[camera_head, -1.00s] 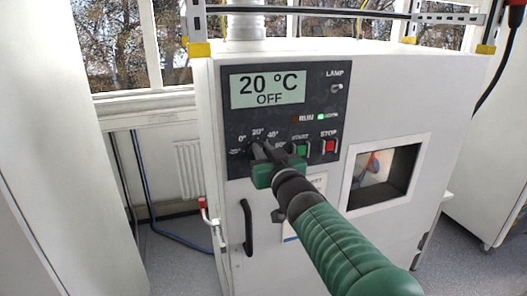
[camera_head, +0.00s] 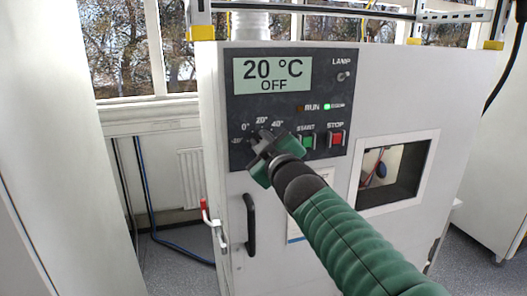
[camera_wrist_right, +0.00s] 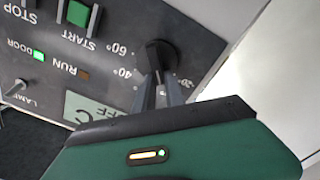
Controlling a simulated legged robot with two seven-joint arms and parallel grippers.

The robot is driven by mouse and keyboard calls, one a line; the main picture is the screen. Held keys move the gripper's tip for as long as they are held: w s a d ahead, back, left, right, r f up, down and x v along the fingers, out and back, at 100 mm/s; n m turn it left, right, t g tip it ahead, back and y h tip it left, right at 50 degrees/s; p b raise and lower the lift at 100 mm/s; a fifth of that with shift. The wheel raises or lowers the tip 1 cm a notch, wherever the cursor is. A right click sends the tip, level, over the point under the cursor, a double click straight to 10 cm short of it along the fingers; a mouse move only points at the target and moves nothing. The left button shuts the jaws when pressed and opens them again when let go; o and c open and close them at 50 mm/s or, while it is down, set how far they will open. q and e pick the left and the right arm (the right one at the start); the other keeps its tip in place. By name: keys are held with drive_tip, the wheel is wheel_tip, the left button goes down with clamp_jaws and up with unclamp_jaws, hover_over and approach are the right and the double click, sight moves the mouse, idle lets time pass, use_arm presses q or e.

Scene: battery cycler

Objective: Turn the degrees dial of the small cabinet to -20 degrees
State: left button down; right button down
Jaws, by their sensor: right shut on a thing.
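The small cabinet (camera_head: 290,210) is white with a dark control panel (camera_head: 240,110). Its display (camera_head: 270,76) reads 20 °C and OFF. The black degrees dial (camera_wrist_right: 160,54) sits low on the panel, with marks from -20° to 60° around it. In the head view my green right gripper (camera_head: 262,142) covers most of the dial. In the wrist view, which shows the panel upside down, the grey fingers (camera_wrist_right: 164,92) are shut on the dial. The fingers hide part of the scale, so I cannot tell the pointer's exact setting. My left gripper is not in view.
Green START (camera_head: 307,141) and red STOP (camera_head: 336,138) buttons are right of the dial. The lamp switch (camera_head: 343,76) is above them.

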drive_tip(key=shift+s+a+f+n+b, duration=0.15)
drive_tip(key=shift+f+n+b, duration=0.3)
drive_tip(key=shift+n, duration=0.8)
drive_tip(key=shift+w+a+f+n+b, duration=0.15)
drive_tip(key=shift+n+b, duration=0.45)
drive_tip(key=shift+n, duration=0.7)
drive_tip(key=shift+s+a+f+n+b, duration=0.15)
drive_tip(key=shift+f+n+b, duration=0.3)
drive_tip(key=shift+n, duration=0.8)
drive_tip(key=c, duration=1.6)
unclamp_jaws()
drive_tip(key=shift+o, duration=1)
drive_tip(key=shift+r, duration=0.1)
drive_tip(key=shift+a, duration=0.1)
drive_tip(key=shift+r, duration=0.1)
